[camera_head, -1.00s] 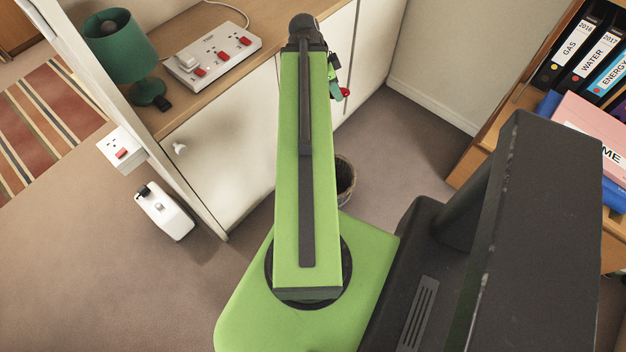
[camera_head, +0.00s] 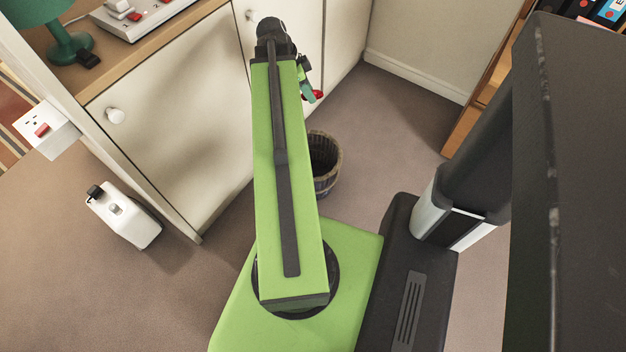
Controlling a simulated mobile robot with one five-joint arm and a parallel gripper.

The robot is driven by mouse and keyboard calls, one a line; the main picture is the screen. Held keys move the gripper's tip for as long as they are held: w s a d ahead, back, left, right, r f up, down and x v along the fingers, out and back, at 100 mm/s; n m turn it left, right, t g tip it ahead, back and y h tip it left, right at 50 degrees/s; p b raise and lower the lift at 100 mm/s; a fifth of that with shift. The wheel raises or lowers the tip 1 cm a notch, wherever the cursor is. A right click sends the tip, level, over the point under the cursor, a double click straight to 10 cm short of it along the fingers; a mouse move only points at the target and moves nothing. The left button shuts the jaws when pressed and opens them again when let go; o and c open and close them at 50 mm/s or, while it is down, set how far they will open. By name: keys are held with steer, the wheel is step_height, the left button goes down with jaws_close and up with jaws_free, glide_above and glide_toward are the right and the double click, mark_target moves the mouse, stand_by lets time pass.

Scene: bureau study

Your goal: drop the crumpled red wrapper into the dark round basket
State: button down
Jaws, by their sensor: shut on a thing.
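The crumpled red wrapper (camera_head: 319,95) shows as a small red bit at the tip of my gripper (camera_head: 310,90), which is shut on it. Most of the gripper is hidden behind my green arm. The dark round basket (camera_head: 329,172) stands on the carpet to the right of my arm, its left part hidden by the arm. In the picture the wrapper is above the basket, toward the cupboards, and appears held up off the floor; the exact height cannot be told.
White cupboards (camera_head: 160,130) with a wooden top run behind my arm. A white box-like device (camera_head: 123,215) lies on the carpet at left. A wooden shelf unit (camera_head: 490,85) stands at right. Carpet (camera_head: 385,125) is clear right of the basket.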

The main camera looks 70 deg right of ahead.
step_height(320, 180, down, 26)
steer(key=d+m+b, duration=0.1)
steer(key=d+b, duration=0.1)
steer(key=b, duration=2)
steer(key=shift+w, duration=0.35)
steer(key=shift+d, duration=0.1)
step_height(320, 180, down, 6)
steer(key=b, duration=0.6)
steer(key=shift+r, duration=0.15)
steer(key=c, duration=0.9)
jaws_free()
steer(key=p+v, duration=1)
steer(key=v, duration=0.1)
steer(key=p+v, duration=0.5)
steer(key=v, duration=0.1)
steer(key=shift+w+d+r+p, duration=0.15)
steer(key=shift+w+d+p, duration=0.1)
steer(key=shift+w+p, duration=0.2)
